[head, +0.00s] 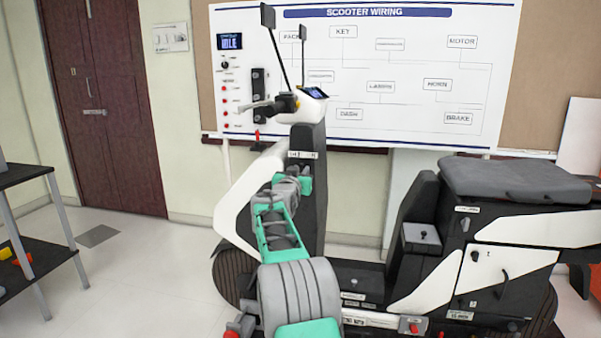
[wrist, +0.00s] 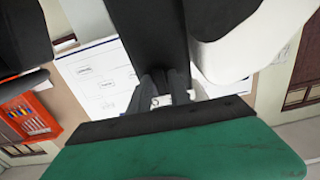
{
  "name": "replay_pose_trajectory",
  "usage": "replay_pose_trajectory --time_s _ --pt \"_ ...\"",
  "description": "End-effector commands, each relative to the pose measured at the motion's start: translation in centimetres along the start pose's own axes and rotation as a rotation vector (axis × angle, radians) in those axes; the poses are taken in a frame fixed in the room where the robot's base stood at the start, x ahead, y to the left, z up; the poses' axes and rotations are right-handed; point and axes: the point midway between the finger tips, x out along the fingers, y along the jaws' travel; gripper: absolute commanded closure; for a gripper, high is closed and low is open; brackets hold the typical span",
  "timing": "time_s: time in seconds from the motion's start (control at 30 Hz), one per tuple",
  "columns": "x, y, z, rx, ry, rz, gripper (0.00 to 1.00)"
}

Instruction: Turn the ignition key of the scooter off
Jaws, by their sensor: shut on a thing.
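The scooter (head: 235,200) stands side-on with its handlebar at the top and a dark front column (head: 312,215). My gripper (head: 302,168) is at the upper part of this column, just below a small label plate (head: 303,154). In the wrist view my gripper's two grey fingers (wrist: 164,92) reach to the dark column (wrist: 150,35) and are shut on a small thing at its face. The ignition key is at this spot but hidden by the fingers, so its turn angle cannot be read.
A scooter wiring board (head: 400,75) hangs behind, with a display reading IDLE (head: 230,42). The scooter's seat (head: 510,180) and rear body are to the right.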

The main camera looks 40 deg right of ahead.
Motion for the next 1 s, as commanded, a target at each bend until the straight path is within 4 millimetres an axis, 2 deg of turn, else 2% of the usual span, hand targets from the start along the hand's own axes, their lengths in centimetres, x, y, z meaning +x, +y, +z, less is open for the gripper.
replay_pose_trajectory --time_s 0.6,0.63,0.73,1.0 --pt "-0.01 -0.09 -0.08 -0.045 0.002 -0.002 1.0" --pt "-0.02 -0.1 -0.09 -0.045 0.002 -0.002 0.74" --pt "-0.01 -0.08 -0.08 -0.045 0.002 -0.002 0.66" --pt "-0.14 -0.04 -0.06 -0.045 0.001 -0.001 0.65"
